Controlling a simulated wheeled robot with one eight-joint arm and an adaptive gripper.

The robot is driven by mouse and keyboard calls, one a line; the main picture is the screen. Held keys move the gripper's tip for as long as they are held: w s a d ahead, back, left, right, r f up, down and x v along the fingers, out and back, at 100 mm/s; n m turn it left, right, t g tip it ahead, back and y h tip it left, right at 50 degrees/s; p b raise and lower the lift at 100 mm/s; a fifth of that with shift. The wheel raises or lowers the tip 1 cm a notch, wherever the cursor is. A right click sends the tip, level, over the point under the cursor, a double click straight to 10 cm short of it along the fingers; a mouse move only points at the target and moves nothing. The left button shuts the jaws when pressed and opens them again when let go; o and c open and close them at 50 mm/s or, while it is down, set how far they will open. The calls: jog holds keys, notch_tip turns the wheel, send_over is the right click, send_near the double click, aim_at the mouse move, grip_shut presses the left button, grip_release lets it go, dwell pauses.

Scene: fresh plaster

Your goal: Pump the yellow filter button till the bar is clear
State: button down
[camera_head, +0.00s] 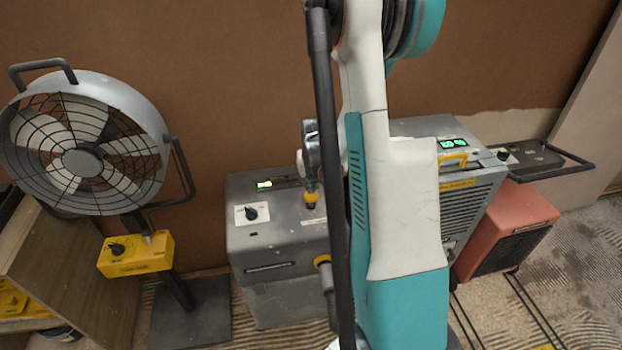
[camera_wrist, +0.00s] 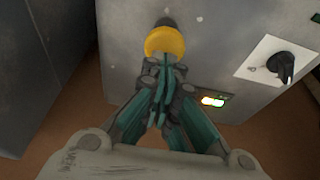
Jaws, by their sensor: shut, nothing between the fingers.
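The yellow filter button (camera_head: 311,189) stands on the top of the grey machine (camera_head: 245,240), next to my arm in the head view. In the wrist view the round yellow button (camera_wrist: 165,42) is at upper centre. My gripper (camera_wrist: 163,68) is shut and empty, its fingertips overlapping the button's lower edge; I cannot tell whether they touch. The lit bar (camera_head: 265,185) shows yellow-green on the machine's top. In the wrist view the bar (camera_wrist: 212,101) glows orange, white and green. My arm hides part of the machine in the head view.
A black knob (camera_head: 251,213) on a white plate sits left of the button. A large fan (camera_head: 82,160) stands at left. A second grey unit (camera_head: 470,205) with a green display and a red heater (camera_head: 510,225) stand at right. A brown wall is behind.

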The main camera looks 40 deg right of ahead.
aim_at(312, 199)
jog(key=shift+f, duration=0.45)
jog(key=shift+f+b, duration=1.2)
jog(key=shift+f, duration=0.25)
jog(key=shift+r, duration=0.2)
jog(key=shift+r+p, duration=0.3)
jog(key=shift+p, duration=0.05)
jog(key=p+v, duration=0.5)
jog(key=v, duration=0.8)
jog(key=shift+w+r+p, duration=0.15)
jog(key=shift+w+p, duration=0.15)
jog(key=shift+d, duration=0.15)
